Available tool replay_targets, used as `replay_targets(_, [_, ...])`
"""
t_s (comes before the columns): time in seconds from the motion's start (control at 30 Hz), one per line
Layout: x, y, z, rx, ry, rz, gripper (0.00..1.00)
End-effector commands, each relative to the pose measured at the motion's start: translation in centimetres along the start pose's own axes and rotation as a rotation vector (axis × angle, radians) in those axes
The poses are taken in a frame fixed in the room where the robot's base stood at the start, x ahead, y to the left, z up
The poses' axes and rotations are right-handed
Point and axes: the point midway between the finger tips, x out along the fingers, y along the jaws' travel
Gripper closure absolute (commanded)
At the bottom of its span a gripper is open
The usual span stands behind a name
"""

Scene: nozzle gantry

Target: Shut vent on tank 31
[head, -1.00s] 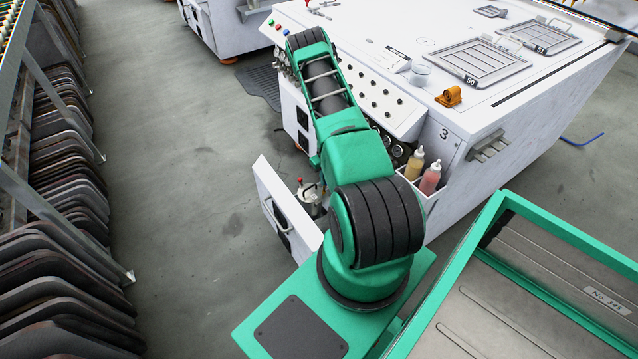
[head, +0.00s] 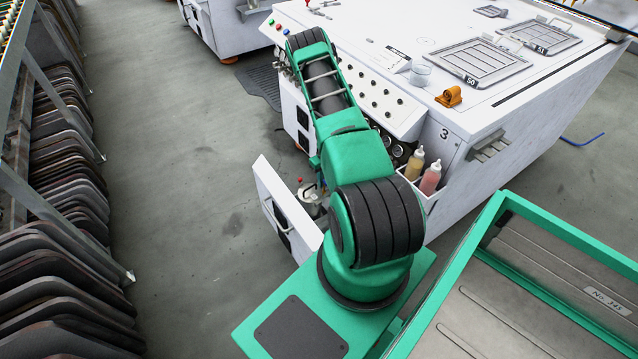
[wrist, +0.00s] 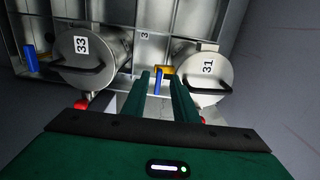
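Tank 31 (wrist: 204,72) is a metal cylinder with a black handle, at the right in the wrist view. A blue lever (wrist: 157,80) with a yellow part (wrist: 164,69) behind it sits just left of tank 31. My gripper (wrist: 159,83) is open, its two green fingers on either side of the blue lever in the picture. I cannot tell whether they touch it. Tank 33 (wrist: 92,58) is at the left, with another blue lever (wrist: 30,58) beside it. In the head view my arm hides the gripper.
Red knobs show below tank 33 (wrist: 82,103) and near tank 31. In the head view, an open drawer (head: 288,213) juts from the white machine (head: 480,110). Two bottles (head: 422,172) stand at the machine's corner. Floor (head: 185,190) left of the drawer is clear.

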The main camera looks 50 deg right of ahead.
Motion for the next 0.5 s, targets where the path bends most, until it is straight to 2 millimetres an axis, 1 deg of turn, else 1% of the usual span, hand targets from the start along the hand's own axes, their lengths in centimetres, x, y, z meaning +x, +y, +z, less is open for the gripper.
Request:
replay_targets(0.27, [-0.3, 0.2, -0.1, 0.001, 0.001, 0.003, 0.74])
replay_targets(0.37, [-1.0, 0.2, -0.1, 0.001, 0.002, 0.003, 0.74])
replay_targets(0.5, [-3.1, 0.1, -0.3, 0.001, 0.003, 0.003, 0.74])
